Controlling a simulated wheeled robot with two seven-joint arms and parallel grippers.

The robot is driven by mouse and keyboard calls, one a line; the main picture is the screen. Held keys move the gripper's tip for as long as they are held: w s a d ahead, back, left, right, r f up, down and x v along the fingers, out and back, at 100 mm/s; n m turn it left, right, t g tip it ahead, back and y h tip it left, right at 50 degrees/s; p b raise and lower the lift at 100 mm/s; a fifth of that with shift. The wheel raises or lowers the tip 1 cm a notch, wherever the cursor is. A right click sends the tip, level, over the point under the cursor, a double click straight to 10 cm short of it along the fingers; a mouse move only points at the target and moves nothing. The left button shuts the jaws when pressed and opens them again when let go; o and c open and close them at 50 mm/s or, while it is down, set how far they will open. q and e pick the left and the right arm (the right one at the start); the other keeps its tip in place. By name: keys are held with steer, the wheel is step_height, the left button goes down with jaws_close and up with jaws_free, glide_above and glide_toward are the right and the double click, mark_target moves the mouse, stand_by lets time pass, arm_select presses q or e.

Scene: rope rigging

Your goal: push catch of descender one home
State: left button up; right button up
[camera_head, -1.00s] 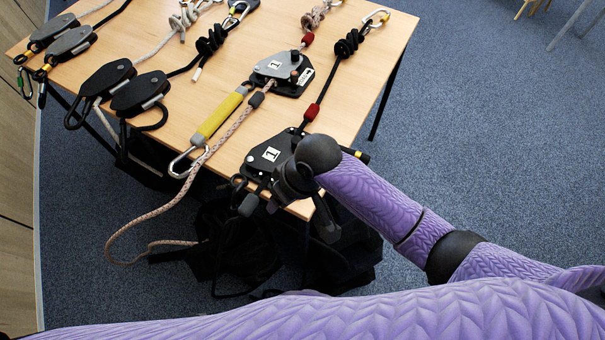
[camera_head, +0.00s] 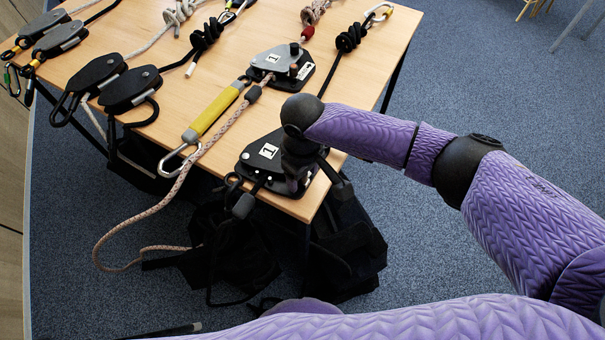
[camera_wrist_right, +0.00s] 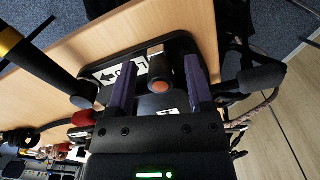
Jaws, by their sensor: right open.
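A black descender (camera_head: 262,158) with a white label reading 1 lies at the table's near corner. A similar descender (camera_head: 280,66), grey and black, lies further back; its label also looks like a 1. My right gripper (camera_head: 298,180) points down over the near descender and hides part of it. In the right wrist view its fingers (camera_wrist_right: 161,90) are open. A black knob or lever with an orange-brown end (camera_wrist_right: 160,85) lies between them, with gaps on both sides. I cannot tell whether this is the catch. My left gripper is not in view.
The wooden table (camera_head: 225,150) also bears a yellow sling (camera_head: 213,115), several black pulleys (camera_head: 130,90), knotted ropes and carabiners. A pale rope (camera_head: 130,218) loops off the near edge. Black bags (camera_head: 340,250) lie below the corner.

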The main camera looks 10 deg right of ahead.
jaws_close()
stand_by(0.3)
stand_by(1.1)
